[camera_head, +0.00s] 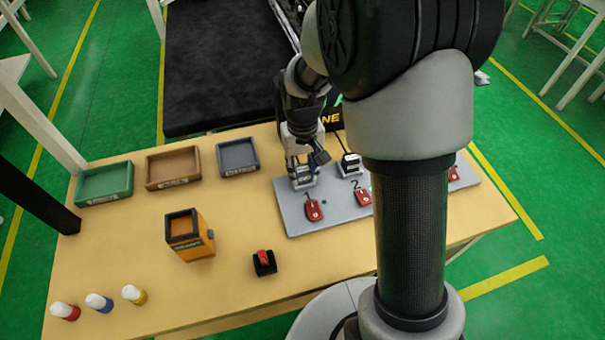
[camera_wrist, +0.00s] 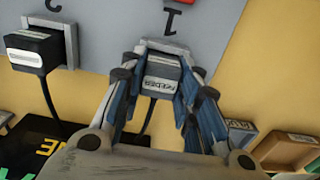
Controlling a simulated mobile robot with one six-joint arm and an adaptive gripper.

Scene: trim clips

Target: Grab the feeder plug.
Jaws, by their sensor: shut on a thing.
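The feeder plug (camera_wrist: 163,88) is a dark block with a pale label reading FEEDER. It sits at the light grey socket frame by the number 1 on the grey panel (camera_head: 330,214), with a dark cable trailing from it. My gripper (camera_head: 302,172) reaches down over it at the panel's left end. In the wrist view, the fingers of my gripper (camera_wrist: 163,80) are closed on both sides of the plug. In the head view my gripper mostly hides the plug. I cannot tell whether the plug is fully seated.
A second plug (camera_head: 350,163) with a cable stands in socket 2 beside my gripper. Red switches (camera_head: 314,210) line the panel front. Green (camera_head: 104,199), brown (camera_head: 150,187) and grey (camera_head: 222,172) trays stand left, with an orange box (camera_head: 184,247). Bare tabletop (camera_head: 110,255) lies at left.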

